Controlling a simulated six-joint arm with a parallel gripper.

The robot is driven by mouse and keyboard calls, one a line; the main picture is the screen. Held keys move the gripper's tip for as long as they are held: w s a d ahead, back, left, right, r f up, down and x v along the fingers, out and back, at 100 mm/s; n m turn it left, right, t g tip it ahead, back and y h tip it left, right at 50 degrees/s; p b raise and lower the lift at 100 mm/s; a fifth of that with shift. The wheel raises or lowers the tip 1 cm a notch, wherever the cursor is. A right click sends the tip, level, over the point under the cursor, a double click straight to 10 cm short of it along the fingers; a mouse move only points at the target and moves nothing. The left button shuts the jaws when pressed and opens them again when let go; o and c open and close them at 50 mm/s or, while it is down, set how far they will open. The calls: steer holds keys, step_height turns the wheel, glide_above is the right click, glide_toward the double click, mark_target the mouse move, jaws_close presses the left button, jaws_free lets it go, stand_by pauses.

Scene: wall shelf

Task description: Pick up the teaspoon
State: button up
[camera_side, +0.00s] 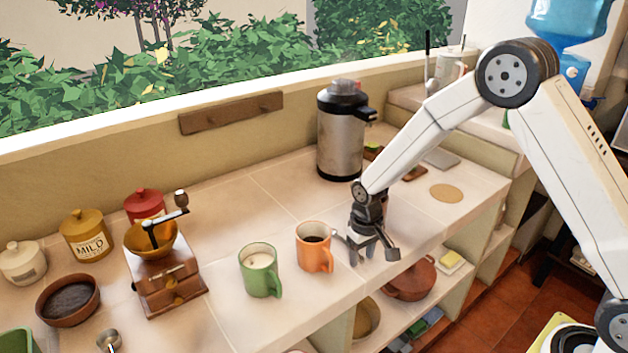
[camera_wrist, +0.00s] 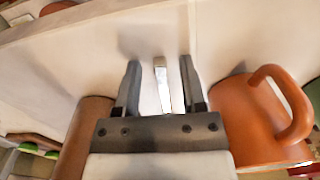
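The teaspoon (camera_wrist: 161,80) shows in the wrist view as a narrow, shiny strip on the pale counter. It lies between my gripper's two fingers, pointing away from the palm, with a gap on each side; its near end is hidden by my gripper. My gripper (camera_wrist: 158,84) is open around it, and the fingers do not appear to touch it. In the side view my gripper (camera_side: 368,252) is low at the counter's front edge, just right of the orange mug (camera_side: 314,247); the teaspoon cannot be made out there.
In the wrist view the orange mug (camera_wrist: 245,118) is close on the right, and a brown round object (camera_wrist: 85,135) on the left. A green mug (camera_side: 260,270), a wooden grinder (camera_side: 168,280) and a steel airpot (camera_side: 341,138) also stand on the counter. Open shelves lie below the edge.

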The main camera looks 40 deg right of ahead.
jaws_close()
steer(key=shift+r, duration=0.15)
steer(key=shift+r, duration=0.85)
steer(key=s+r, duration=1.1)
steer(key=s, duration=0.3)
steer(key=shift+d, duration=0.25)
